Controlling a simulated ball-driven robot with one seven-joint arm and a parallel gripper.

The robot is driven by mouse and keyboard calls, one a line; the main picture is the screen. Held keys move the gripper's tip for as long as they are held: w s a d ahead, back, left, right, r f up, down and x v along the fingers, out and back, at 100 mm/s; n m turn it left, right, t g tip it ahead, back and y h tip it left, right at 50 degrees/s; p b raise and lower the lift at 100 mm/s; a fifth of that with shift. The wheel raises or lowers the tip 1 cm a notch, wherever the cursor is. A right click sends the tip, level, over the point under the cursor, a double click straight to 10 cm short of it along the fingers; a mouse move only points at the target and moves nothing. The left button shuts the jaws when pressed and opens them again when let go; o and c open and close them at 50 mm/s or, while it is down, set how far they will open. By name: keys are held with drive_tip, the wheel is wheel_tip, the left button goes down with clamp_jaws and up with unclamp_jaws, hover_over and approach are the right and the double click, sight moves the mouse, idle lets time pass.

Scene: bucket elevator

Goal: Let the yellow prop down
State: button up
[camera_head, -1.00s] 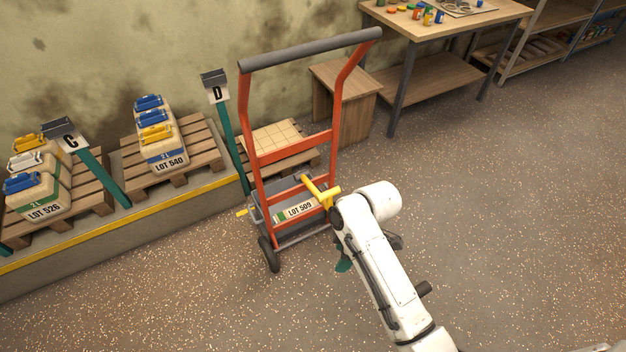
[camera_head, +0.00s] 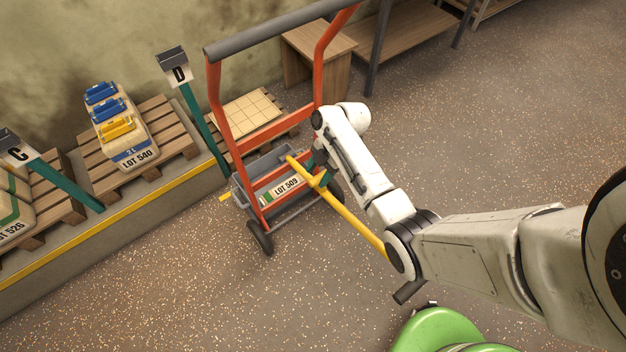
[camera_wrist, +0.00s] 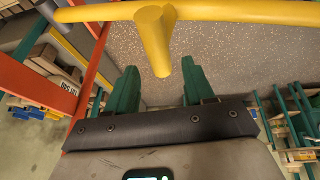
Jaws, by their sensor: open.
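The yellow prop (camera_head: 352,217) is a long bar on the orange hand truck (camera_head: 214,110). In the head view it slants down to the right from the truck's lower frame, and its far end is hidden behind my arm. In the wrist view the bar (camera_wrist: 230,12) crosses the top, with a short yellow stub (camera_wrist: 153,38) sticking out toward my gripper (camera_wrist: 159,68). The teal fingers are open, one on each side of the stub's end, with gaps visible. In the head view my gripper (camera_head: 319,166) is beside the prop near the truck.
The truck carries a grey bucket labelled LOT 509 (camera_head: 286,187). Behind it are a pallet (camera_head: 250,112), sign post D (camera_head: 203,125) and a yellow-edged ledge (camera_head: 150,202). A wooden stand (camera_head: 318,55) is at the back. Floor to the right is open.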

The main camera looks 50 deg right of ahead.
sight(315, 179)
drive_tip(key=shift+x, duration=2.25)
clamp_jaws()
